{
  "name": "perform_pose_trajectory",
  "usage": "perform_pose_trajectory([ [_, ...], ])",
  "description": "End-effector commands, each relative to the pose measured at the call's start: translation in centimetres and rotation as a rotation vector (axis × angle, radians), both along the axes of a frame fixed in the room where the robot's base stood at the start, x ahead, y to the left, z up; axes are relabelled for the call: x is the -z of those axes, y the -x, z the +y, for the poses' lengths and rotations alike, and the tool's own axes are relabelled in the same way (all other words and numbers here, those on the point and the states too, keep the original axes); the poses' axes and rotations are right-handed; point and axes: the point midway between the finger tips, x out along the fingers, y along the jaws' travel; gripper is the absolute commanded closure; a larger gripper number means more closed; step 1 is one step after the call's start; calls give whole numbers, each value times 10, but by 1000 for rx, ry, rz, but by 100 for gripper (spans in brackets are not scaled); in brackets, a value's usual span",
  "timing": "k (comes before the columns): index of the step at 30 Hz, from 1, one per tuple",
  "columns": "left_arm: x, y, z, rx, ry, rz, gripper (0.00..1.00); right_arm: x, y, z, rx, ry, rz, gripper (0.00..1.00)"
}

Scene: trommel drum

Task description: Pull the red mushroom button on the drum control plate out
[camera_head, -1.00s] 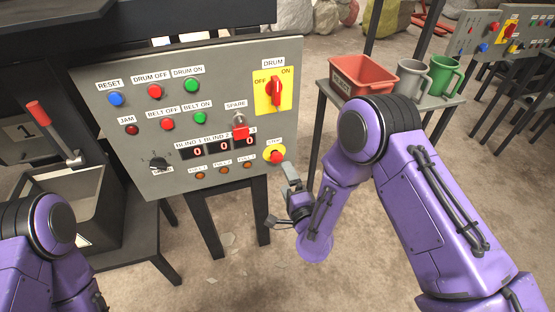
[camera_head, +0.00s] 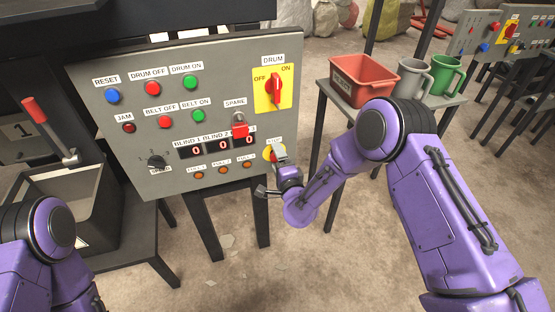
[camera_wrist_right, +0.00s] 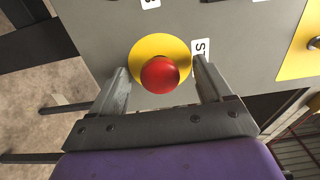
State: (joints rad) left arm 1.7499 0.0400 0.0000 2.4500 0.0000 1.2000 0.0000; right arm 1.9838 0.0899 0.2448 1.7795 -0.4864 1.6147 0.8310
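The red mushroom button (camera_wrist_right: 160,74) sits on a round yellow backing on the grey drum control plate (camera_head: 215,75), at its lower right under a label reading STOP. In the head view the button is mostly hidden by my right gripper (camera_head: 280,160), and part of the yellow backing (camera_head: 267,152) shows. In the right wrist view my right gripper (camera_wrist_right: 160,85) is open, with one finger on each side of the button. Gaps show between the fingers and the red cap. My left arm shows at the lower left, but its gripper is out of view.
The DRUM switch (camera_head: 274,88) is above the button, and a red-covered SPARE switch (camera_head: 240,127) is to its upper left. A side table holds a red bin (camera_head: 362,82), a grey mug (camera_head: 413,78) and a green mug (camera_head: 446,76). A red-handled lever (camera_head: 50,128) stands at left.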

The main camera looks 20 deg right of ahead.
Motion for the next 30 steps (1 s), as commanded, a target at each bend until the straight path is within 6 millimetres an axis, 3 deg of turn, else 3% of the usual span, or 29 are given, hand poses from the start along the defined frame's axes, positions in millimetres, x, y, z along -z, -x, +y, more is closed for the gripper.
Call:
perform_pose_trajectory([
  [1, 0, 0, 0, 0, 0, 0, 62, 0, 0, 0, 0, 0, 0, 39],
  [5, 0, 0, 0, 0, 0, 0, 62, 0, 0, 0, 0, 0, 0, 81],
  [6, 0, 0, 0, 0, 0, 0, 62, 0, 0, 0, 0, 0, 0, 84],
  [30, -3, 0, 0, 0, 0, 0, 62, 2, 16, 0, -3, 2, 4, 83],
])
